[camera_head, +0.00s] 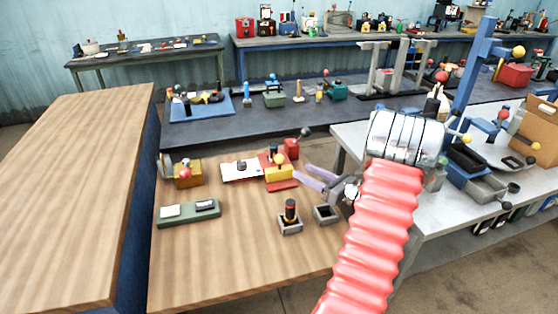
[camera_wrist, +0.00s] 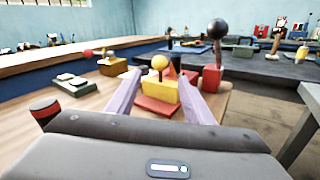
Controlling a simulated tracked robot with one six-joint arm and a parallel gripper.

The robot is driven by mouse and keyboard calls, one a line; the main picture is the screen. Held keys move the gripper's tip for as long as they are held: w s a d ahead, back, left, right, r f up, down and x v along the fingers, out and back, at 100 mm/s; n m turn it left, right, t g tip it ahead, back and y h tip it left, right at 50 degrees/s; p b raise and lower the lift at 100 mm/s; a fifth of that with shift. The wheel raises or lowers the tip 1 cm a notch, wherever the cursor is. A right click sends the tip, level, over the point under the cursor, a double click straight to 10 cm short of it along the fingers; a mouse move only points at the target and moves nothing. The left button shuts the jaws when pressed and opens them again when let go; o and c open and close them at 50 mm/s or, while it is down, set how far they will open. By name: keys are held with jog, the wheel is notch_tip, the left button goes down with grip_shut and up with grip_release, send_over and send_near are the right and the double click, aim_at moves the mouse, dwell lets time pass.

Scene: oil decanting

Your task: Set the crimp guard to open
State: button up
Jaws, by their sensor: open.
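No label marks the crimp guard, so I cannot tell for certain which device it is. A yellow block with a yellow ball knob (camera_head: 279,172) stands on a red base (camera_head: 283,186) on the wooden table. In the wrist view the yellow block (camera_wrist: 160,90) shows ahead, between the lines of my purple fingers. My gripper (camera_head: 302,174) is open and empty, just right of that block, apart from it as far as I can tell. A red box with a black ball lever (camera_head: 292,149) stands behind; the lever also shows upright in the wrist view (camera_wrist: 215,55).
A white plate (camera_head: 240,171) lies left of the red base. A tan box with a red knob (camera_head: 187,174) and a green tray (camera_head: 187,213) are further left. A black-and-orange peg in a grey socket (camera_head: 290,216) and an empty socket (camera_head: 326,214) stand in front.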

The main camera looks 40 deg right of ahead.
aim_at(280, 159)
jog(key=w, duration=0.8)
jog(key=w+a, duration=0.1)
jog(key=w, duration=0.3)
jog(key=shift+c, duration=0.6)
grip_shut()
